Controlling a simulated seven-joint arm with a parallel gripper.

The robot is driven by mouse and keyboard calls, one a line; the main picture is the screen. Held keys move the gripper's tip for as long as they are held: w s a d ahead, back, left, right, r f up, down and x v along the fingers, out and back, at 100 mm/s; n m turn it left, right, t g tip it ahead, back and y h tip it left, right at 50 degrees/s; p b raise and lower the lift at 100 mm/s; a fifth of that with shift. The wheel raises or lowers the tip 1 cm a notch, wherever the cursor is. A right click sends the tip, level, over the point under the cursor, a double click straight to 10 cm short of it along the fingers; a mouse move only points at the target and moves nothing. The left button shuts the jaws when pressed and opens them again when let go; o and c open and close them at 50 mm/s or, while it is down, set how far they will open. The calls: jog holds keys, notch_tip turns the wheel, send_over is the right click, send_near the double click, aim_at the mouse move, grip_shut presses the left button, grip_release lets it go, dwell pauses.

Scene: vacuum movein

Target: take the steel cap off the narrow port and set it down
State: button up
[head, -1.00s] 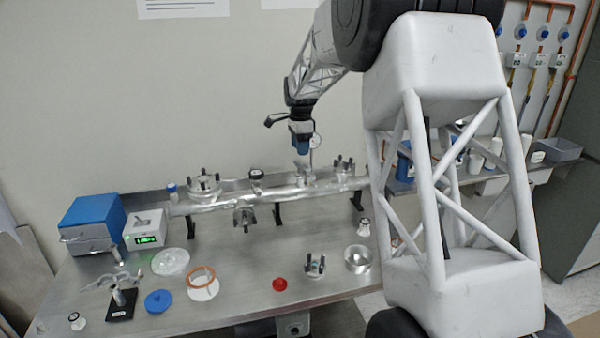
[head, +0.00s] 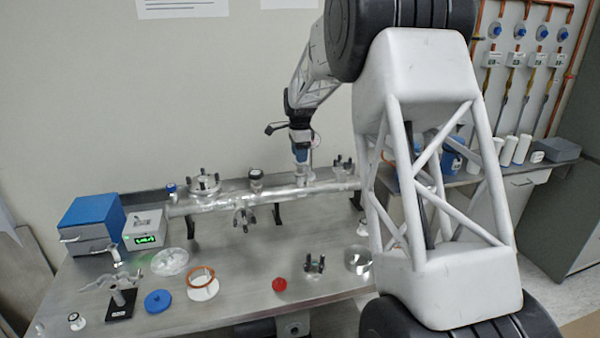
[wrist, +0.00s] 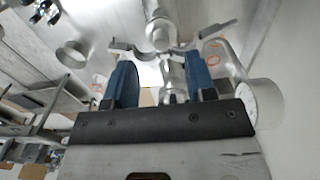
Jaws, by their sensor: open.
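The long steel manifold pipe (head: 225,202) runs across the bench with several ports on it. My gripper (head: 301,162) points down, right over an upright narrow port (head: 302,182) on the pipe's right half. In the wrist view my gripper (wrist: 161,72) is open, its two blue fingers apart. A small steel piece (wrist: 172,80), probably the capped port, shows between them. I cannot tell whether either finger touches it, and the cap is not clearly distinguishable from the port.
Other clamped ports stand close by: a black-topped one (head: 256,179) to the left and one with black knobs (head: 343,164) to the right. A red cap (head: 279,285) and a blue disc (head: 158,301) lie on the bench. Bare bench (head: 235,262) is free in front of the pipe.

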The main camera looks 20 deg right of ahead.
aim_at(300, 167)
jog(key=shift+f, duration=0.1)
jog(key=shift+d+f, duration=0.1)
jog(key=shift+f, duration=2.45)
grip_shut()
